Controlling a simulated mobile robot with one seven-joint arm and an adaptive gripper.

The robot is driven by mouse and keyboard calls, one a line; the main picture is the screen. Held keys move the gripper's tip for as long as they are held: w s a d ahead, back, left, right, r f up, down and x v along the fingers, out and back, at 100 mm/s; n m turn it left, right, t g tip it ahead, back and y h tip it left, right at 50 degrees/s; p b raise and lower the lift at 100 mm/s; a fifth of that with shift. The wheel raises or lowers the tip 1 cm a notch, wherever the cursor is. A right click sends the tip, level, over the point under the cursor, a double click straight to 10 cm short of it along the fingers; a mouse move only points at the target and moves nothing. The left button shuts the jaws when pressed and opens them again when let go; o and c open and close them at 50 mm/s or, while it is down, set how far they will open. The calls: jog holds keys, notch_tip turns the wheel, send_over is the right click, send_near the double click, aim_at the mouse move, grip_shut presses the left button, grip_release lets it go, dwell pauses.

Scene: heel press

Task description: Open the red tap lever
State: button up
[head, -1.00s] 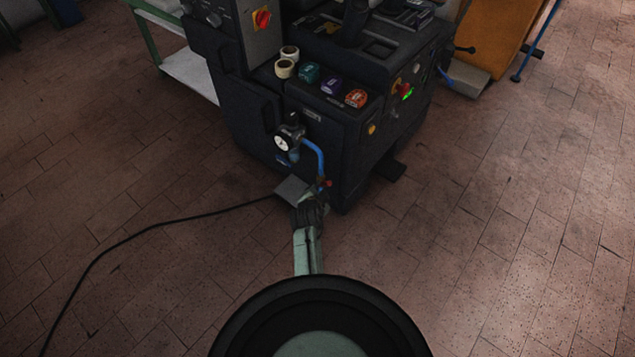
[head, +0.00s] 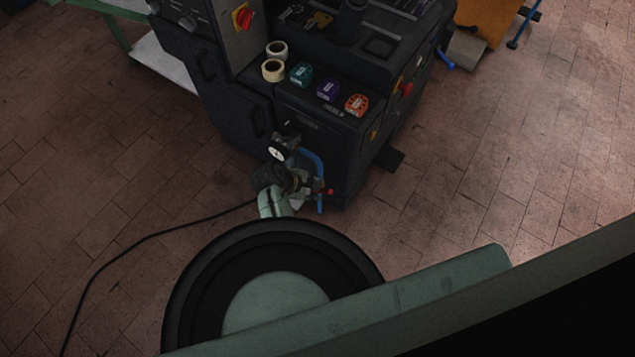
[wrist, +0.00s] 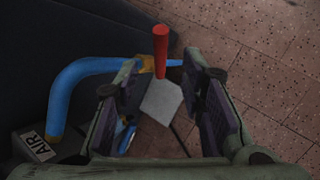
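The red tap lever (wrist: 160,48) stands out in the wrist view, lying in the gap between my fingers near their tips. In the head view it is a small red spot (head: 329,191) at the machine's lower front corner, just right of my gripper (head: 300,182). In the wrist view my gripper (wrist: 163,80) is open, with a finger on each side of the lever and visible room between them. I cannot tell whether either finger touches it. A blue hose (wrist: 85,72) curves on the left and partly hides behind the left finger.
The dark machine (head: 330,135) stands directly beyond my gripper. A pressure gauge (head: 278,153) sits just above and left of it. A box marked AIR (wrist: 36,145) is at lower left in the wrist view. A black cable (head: 150,232) runs over the floor. Open tiled floor lies right.

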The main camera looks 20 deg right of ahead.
aim_at(324, 191)
jog(key=x, duration=1)
jog(key=shift+d+f, duration=0.1)
jog(key=shift+f, duration=0.1)
jog(key=shift+c, duration=0.5)
grip_shut()
